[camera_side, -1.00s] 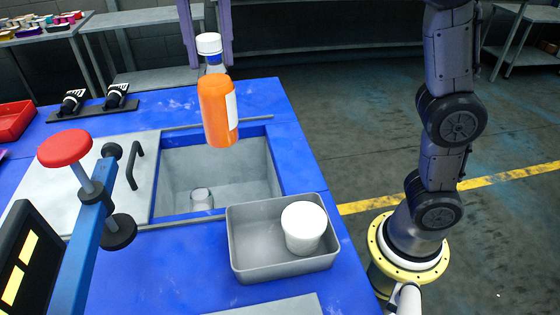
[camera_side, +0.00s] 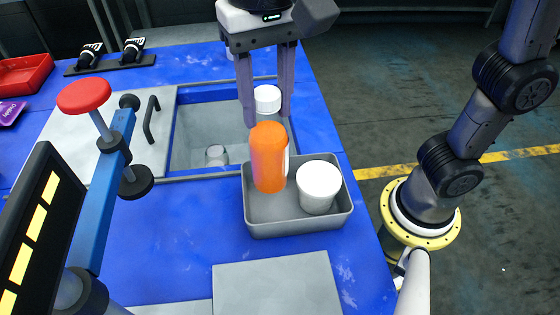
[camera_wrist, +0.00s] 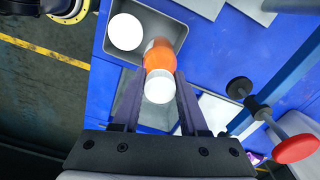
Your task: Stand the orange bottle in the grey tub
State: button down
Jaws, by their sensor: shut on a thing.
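The orange bottle (camera_side: 268,160) with a white cap (camera_side: 267,98) is upright at the left part of the grey tub (camera_side: 300,228). My gripper (camera_side: 268,118) is shut on it from above, one finger on each side below the cap. The bottle's lower end is within the tub's outline; I cannot tell whether it touches the floor. In the wrist view the bottle (camera_wrist: 160,55) sits between my fingertips (camera_wrist: 158,74), cap toward the camera. A white round container (camera_side: 318,186) stands in the tub to the bottle's right, close to it.
A red knob (camera_side: 83,95) on a blue bar stands at the left. A grey plate (camera_side: 277,285) lies in front. Blue table surface (camera_side: 180,245) is clear left of the tub.

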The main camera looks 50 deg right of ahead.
aim_at(268, 144)
jog(key=shift+f, duration=3.55)
jog(key=shift+c, duration=2.2)
grip_release()
jog(key=shift+f, duration=0.15)
notch_tip(268, 144, up, 12)
jog(key=shift+r, duration=0.15)
jog(key=s+d+f+n+t, duration=0.2)
jog(key=d+f, duration=0.5)
jog(key=d, duration=0.4)
jog(key=s+d+f+n+t, duration=0.3)
jog(key=d+f, duration=0.4)
jog(key=d, duration=0.4)
jog(key=shift+s+f+t, duration=0.15)
jog(key=shift+s+t, duration=0.15)
jog(key=shift+s, duration=0.45)
